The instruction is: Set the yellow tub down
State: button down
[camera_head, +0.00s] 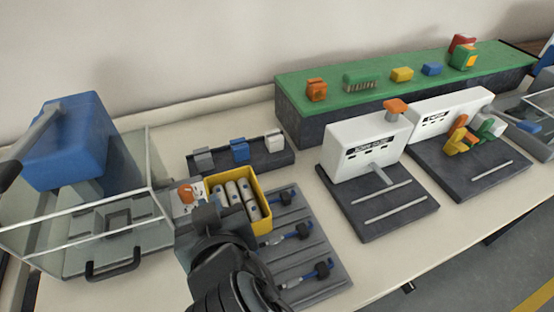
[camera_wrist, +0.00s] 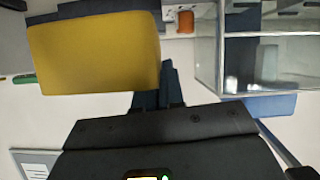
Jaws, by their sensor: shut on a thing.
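The yellow tub (camera_head: 263,225) holds several pale grey cylinders (camera_head: 240,194) and looks roughly upright in the head view. My gripper (camera_head: 208,216) is shut on the tub's near left side. In the wrist view the tub (camera_wrist: 95,54) fills the upper left, beside the dark fingers (camera_wrist: 158,88). The tub is over the far left part of a dark grey ribbed board (camera_head: 318,255). I cannot tell whether its base touches the board or hangs just above it. The fingertips are partly hidden by my wrist.
Blue-handled tools (camera_head: 303,232) lie on the board, right of the tub. A clear-walled machine with a blue head (camera_head: 70,140) stands close on the left. A dark block with small coloured pieces (camera_head: 262,165) is behind. White machines (camera_head: 365,150) stand to the right. Bare table shows in front of them.

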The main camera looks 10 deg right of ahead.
jog(key=s+a+f, duration=0.2)
jog(key=a, duration=0.1)
jog(key=s+a+f, duration=0.2)
jog(key=a, duration=0.1)
jog(key=s+a+f+p, duration=0.1)
jog(key=s+a+f, duration=0.1)
jog(key=a, duration=0.1)
jog(key=shift+s+a+f, duration=0.15)
jog(key=shift+s+f, duration=0.2)
jog(key=shift+f, duration=0.05)
jog(key=shift+s+a+f, duration=0.1)
jog(key=shift+f, duration=2)
jog(key=shift+f, duration=0.1)
jog(key=c, duration=1.2)
grip_release()
jog(key=shift+c, duration=0.2)
